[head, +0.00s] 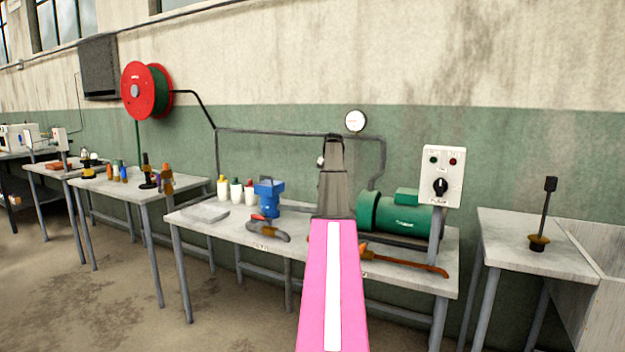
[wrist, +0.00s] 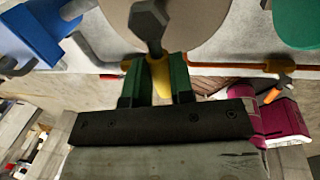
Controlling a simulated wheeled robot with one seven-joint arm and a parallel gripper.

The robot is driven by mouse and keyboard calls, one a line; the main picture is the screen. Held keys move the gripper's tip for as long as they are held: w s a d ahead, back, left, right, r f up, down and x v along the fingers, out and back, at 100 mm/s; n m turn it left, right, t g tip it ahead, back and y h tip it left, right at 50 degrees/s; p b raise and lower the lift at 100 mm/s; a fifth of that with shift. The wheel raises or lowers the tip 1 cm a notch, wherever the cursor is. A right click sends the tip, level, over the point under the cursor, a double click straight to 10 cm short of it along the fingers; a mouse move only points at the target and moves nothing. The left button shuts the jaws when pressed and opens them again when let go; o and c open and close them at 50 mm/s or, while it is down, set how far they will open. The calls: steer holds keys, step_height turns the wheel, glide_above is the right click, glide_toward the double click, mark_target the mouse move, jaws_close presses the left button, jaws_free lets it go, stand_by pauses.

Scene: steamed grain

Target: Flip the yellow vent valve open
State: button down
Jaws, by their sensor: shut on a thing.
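In the wrist view, the yellow vent valve (wrist: 158,76) shows as a yellow lever between my green fingertips, with a dark grey stem and hexagonal end (wrist: 149,20) beyond it. My gripper (wrist: 157,84) is shut on the yellow part. A large beige round surface (wrist: 205,25) is just behind the valve. In the head view, my own arm covers the middle of the bench, so the valve and fingertips are hidden there. I cannot tell the lever's exact angle relative to its pipe.
The bench (head: 240,237) holds a blue vise (head: 268,193), white bottles (head: 236,191), a green motor (head: 405,215) and an orange bar (head: 410,262). A switch box (head: 441,176) stands at right. A pressure gauge (head: 355,121) is above.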

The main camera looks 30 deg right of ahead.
stand_by(0.5)
steer(key=c, duration=1)
jaws_free()
step_height(320, 180, up, 11)
steer(key=s+d, duration=0.1)
steer(key=s, duration=0.1)
steer(key=shift+d+f, duration=0.15)
steer(key=shift+f, duration=0.05)
